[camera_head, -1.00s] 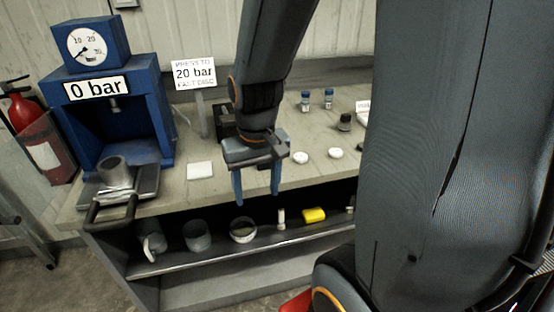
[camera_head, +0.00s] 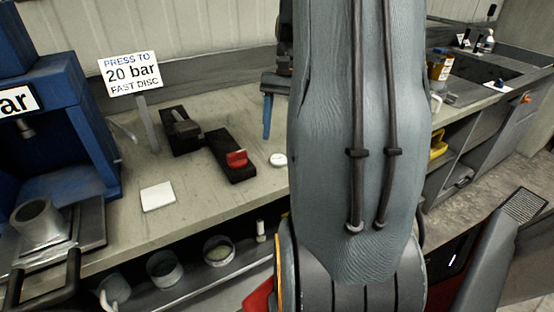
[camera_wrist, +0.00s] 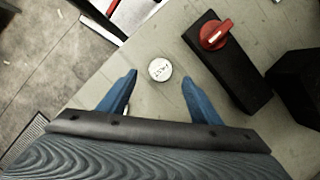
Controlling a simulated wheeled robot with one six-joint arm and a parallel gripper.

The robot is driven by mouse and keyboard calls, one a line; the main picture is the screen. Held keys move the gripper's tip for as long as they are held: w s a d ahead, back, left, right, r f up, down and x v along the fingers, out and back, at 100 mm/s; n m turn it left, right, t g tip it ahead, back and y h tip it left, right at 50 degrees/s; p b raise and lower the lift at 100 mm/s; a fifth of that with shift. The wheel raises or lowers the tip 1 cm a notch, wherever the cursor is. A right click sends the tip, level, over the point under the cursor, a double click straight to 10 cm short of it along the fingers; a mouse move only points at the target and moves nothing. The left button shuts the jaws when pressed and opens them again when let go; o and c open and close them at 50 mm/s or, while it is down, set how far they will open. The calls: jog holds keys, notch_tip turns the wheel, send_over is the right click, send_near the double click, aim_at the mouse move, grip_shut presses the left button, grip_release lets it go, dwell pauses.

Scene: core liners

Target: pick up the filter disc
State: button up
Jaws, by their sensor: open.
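A small round white disc with dark lettering that seems to read FAST, which I take as the filter disc (camera_wrist: 160,69), lies flat on the bench. In the head view the white disc (camera_head: 278,160) is just left of my arm. My gripper (camera_wrist: 159,78) is open and empty, its two blue fingers on either side of the disc in the wrist view. They do not touch it, and the height above the bench is hard to judge. In the head view one blue finger shows above the disc; the rest is hidden behind my arm.
A black block with a red knob (camera_wrist: 215,34) stands right of the disc in the wrist view. A second black block (camera_head: 180,130), a sign reading 20 bar (camera_head: 130,73), a white square pad (camera_head: 158,196) and a blue press (camera_head: 85,130) stand farther left in the head view.

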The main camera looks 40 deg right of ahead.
aim_at(278, 158)
jog(key=shift+p+x, duration=0.7)
jog(key=shift+x, duration=2.05)
jog(key=shift+w, duration=0.1)
jog(key=c, duration=1.1)
